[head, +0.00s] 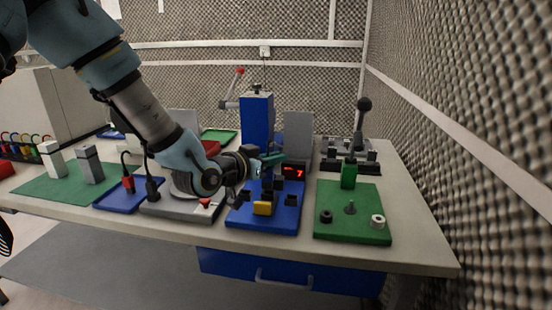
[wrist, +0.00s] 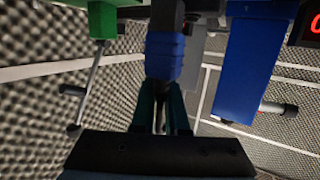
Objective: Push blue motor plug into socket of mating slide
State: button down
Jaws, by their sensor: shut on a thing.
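My gripper (head: 272,160) is over the blue base plate (head: 283,218), in front of the tall blue column (head: 257,120). In the wrist view, the teal fingers of my gripper (wrist: 162,90) are shut on a blue ribbed plug (wrist: 164,56). A dark part of the plug reaches beyond the blue body, away from the fingers. In the head view, the plug is hard to tell from the dark and blue parts under the fingers. The mating slide and its socket cannot be clearly made out, so I cannot tell whether the plug touches the socket.
A red-digit display (head: 294,172) stands close on the right. A green board (head: 343,229) with a green block and small pegs lies farther right. A grey board and blue tray (head: 117,204) with cabled plugs lie left.

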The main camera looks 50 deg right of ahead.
jog(key=shift+f+b, duration=1.4)
jog(key=shift+b, duration=0.25)
jog(key=c, duration=0.8)
grip_release()
jog(key=shift+c, duration=0.2)
jog(key=shift+a, duration=0.1)
jog(key=b+v, duration=0.1)
jog(key=v, duration=0.9)
jog(key=shift+a+r+b, duration=0.15)
jog(key=shift+a+b, duration=0.15)
